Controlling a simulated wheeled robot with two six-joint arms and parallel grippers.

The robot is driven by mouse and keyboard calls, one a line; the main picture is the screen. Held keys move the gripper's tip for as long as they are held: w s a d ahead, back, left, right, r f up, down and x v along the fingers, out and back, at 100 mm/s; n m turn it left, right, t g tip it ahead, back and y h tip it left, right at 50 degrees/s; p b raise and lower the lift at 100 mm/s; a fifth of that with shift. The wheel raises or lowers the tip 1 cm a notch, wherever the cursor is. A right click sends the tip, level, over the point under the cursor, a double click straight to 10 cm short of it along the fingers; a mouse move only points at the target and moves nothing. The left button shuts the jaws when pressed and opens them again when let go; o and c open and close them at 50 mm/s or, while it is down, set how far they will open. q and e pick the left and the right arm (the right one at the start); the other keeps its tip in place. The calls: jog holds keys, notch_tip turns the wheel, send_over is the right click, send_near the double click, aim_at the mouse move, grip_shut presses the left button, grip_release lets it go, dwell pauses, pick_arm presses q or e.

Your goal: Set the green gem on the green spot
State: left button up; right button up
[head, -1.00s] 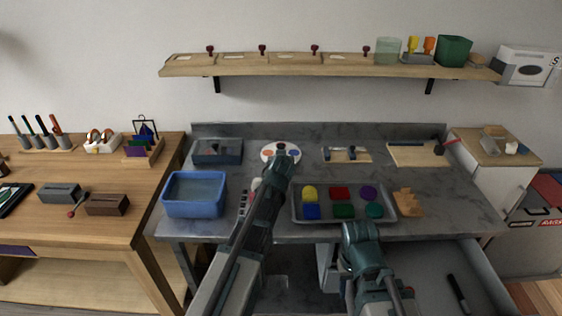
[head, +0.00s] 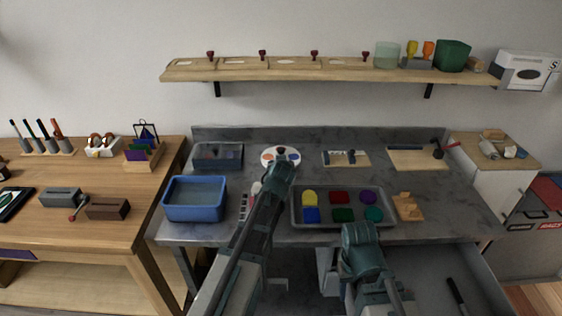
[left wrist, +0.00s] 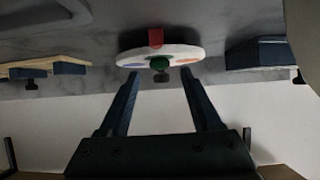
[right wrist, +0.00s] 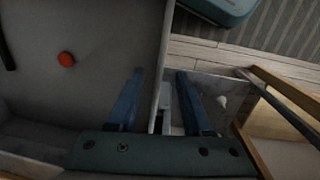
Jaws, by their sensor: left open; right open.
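The white round palette (head: 267,162) lies at the back middle of the grey bench, with coloured spots on it. In the left wrist view the palette (left wrist: 132,58) lies past my open fingertips, with a small green piece (left wrist: 160,62) at its middle; I cannot tell whether this is the green gem. My left gripper (head: 281,166) is just in front of the palette, empty, and hides part of it; its fingers show in the left wrist view (left wrist: 160,80). The tray holds a green square piece (head: 343,214) and a teal round one (head: 374,214). My right gripper (right wrist: 160,75) is open and empty, by the bench front.
The metal tray (head: 325,222) also holds yellow, red, purple and blue pieces. A blue bin (head: 195,213) stands left, a wooden stand (head: 408,207) right of the tray. A drawer (head: 425,275) is open at the front right. A red block (left wrist: 156,38) is beside the palette.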

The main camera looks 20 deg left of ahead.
notch_tip(320, 180, up, 5)
jog(key=p, duration=0.4)
pick_arm(q)
jog(key=v, duration=1)
jog(key=shift+s, duration=0.1)
pick_arm(e)
jog(key=shift+r+p, duration=0.15)
jog(key=shift+p, duration=0.2)
pick_arm(q)
jog(key=s+d+f+m+g+p, duration=0.1)
jog(key=s+d+g, duration=0.1)
jog(key=s+d, duration=0.1)
jog(key=s+d+f+m+g+h+p, duration=0.1)
jog(key=s+d+g+p, duration=0.1)
jog(key=s, duration=0.3)
jog(key=s+d+f+m+g+p, duration=0.1)
jog(key=s+d+g+p, duration=0.1)
jog(key=s+d, duration=0.1)
jog(key=shift+s+d+g, duration=0.3)
jog(key=shift+s+d, duration=0.05)
jog(key=shift+s, duration=0.15)
jog(key=s+d+m+g+h+p, duration=0.1)
jog(key=s+d+m+g+p, duration=0.2)
jog(key=s, duration=1)
jog(key=d+m+g, duration=0.1)
jog(key=d+g, duration=0.1)
jog(key=shift+d, duration=0.4)
pick_arm(e)
notch_tip(320, 180, up, 8)
